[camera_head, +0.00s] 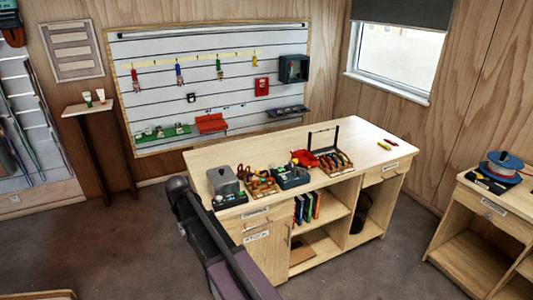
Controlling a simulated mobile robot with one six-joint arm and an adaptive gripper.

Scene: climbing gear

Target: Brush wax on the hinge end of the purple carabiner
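I cannot pick out a purple carabiner for certain at this distance. Small pieces of gear hang from a yellow strip (195,60) on the wall board, with red (135,78), blue (179,74), green-and-red (220,70) and yellow (255,60) parts. Trays of small coloured gear (262,186) stand on the wooden workbench (365,137); single pieces in them are too small to name. I cannot make out a wax pot or a brush for certain. Part of my arm shows at the lower middle, in front of the bench's left end; my gripper does not show.
A grey box (222,180) stands at the bench's left end. Small yellow and red things (384,145) lie at its right. A side bench with a blue-and-red reel (503,165) stands right. A small wall shelf (88,108) holds two little containers.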

